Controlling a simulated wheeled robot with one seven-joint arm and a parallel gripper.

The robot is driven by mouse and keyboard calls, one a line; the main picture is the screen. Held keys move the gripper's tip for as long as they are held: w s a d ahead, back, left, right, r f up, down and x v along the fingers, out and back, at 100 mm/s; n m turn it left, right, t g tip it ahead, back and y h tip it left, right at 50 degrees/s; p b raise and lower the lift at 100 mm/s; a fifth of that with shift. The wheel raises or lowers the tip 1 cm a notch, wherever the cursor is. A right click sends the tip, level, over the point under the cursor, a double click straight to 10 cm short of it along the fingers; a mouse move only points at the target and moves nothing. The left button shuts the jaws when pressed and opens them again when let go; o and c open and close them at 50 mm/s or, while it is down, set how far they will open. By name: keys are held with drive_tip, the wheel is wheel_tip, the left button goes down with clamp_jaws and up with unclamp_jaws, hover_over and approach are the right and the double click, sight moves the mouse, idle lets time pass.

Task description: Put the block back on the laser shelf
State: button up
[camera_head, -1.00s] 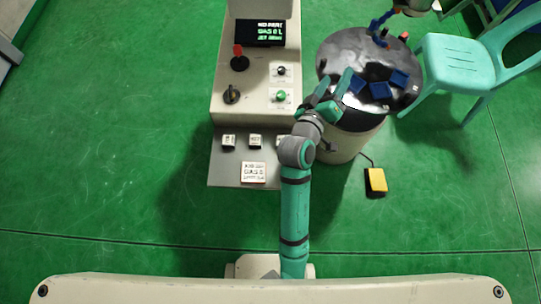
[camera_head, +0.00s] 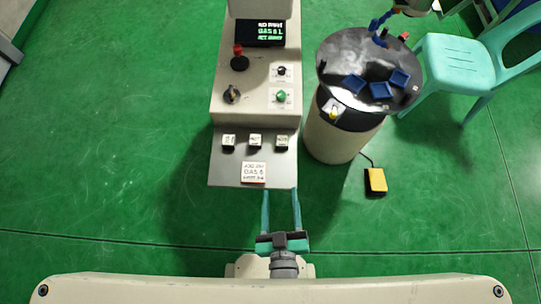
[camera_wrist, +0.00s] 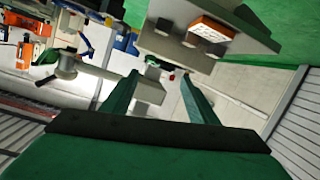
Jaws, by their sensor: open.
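The grey laser shelf (camera_head: 222,172) juts from the front of the cream machine. Three small pale blocks, a left one (camera_head: 229,141), a middle one (camera_head: 255,140) and a right one (camera_head: 282,141), stand in a row on it; I cannot tell which is the task's block. A white lettered plate (camera_head: 254,172) lies nearer the shelf's front edge. My gripper (camera_head: 281,191) is open and empty, its fingers pointing at the shelf's front right edge. In the wrist view, the shelf (camera_wrist: 250,35) and the orange-edged plate (camera_wrist: 212,27) show tilted above the open fingers (camera_wrist: 157,92).
A round drum table (camera_head: 345,60) with several blue trays (camera_head: 381,90) stands right of the machine. A yellow pedal (camera_head: 376,180) lies on the floor by it. A turquoise chair (camera_head: 460,60) is at far right. The green floor to the left is clear.

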drive_tip(key=s+a+r+m, duration=0.2)
drive_tip(key=s+m, duration=0.1)
drive_tip(key=s, duration=0.2)
drive_tip(key=shift+a, duration=0.4)
drive_tip(key=shift+s, duration=0.1)
idle(0.8)
